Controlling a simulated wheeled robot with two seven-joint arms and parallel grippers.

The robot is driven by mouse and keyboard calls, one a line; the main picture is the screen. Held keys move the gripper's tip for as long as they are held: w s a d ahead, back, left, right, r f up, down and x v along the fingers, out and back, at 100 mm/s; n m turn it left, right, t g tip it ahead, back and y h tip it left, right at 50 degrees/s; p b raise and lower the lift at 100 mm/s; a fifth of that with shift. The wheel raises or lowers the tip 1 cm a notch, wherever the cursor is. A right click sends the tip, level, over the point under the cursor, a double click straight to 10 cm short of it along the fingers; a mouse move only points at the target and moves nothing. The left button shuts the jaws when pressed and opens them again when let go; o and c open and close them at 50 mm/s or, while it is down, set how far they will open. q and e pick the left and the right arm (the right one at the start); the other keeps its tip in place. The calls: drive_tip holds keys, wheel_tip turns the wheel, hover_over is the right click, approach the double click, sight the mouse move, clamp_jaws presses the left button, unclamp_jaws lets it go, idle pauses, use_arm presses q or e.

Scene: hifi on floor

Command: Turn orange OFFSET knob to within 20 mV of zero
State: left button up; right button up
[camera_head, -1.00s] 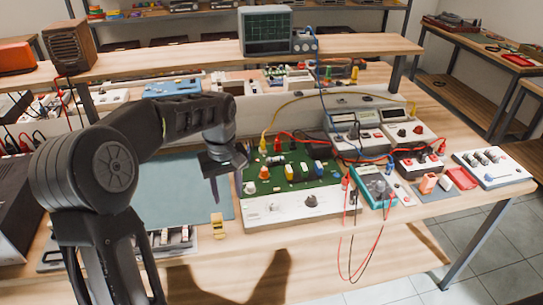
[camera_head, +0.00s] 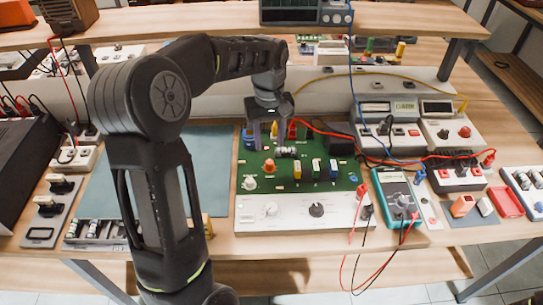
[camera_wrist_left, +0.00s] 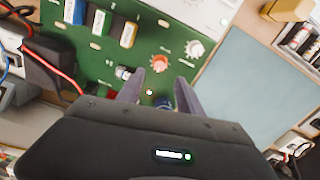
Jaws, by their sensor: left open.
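The orange knob (camera_head: 269,166) stands on the green circuit board (camera_head: 322,182), near its left side. It also shows in the wrist view (camera_wrist_left: 160,63), just beyond the fingertips. My left gripper (camera_head: 266,145) points down over the left part of the board, a little behind the orange knob. In the wrist view its two fingers (camera_wrist_left: 157,82) are apart with nothing held between them; the knob lies ahead of the gap and I see no contact. A white knob (camera_head: 249,183) sits in front and left of the orange one. My right gripper is out of view.
Yellow, white and blue parts (camera_head: 315,168) stand on the board right of the knob. A teal multimeter (camera_head: 388,184) and bench meters (camera_head: 375,107) are further right, with red and black leads. A blue-grey mat (camera_head: 205,170) lies clear at left.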

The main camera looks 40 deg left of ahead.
sight(269, 162)
use_arm(q)
drive_tip(key=shift+f+p, duration=0.5)
drive_tip(key=shift+f, duration=3.45)
drive_tip(key=shift+c, duration=0.3)
clamp_jaws()
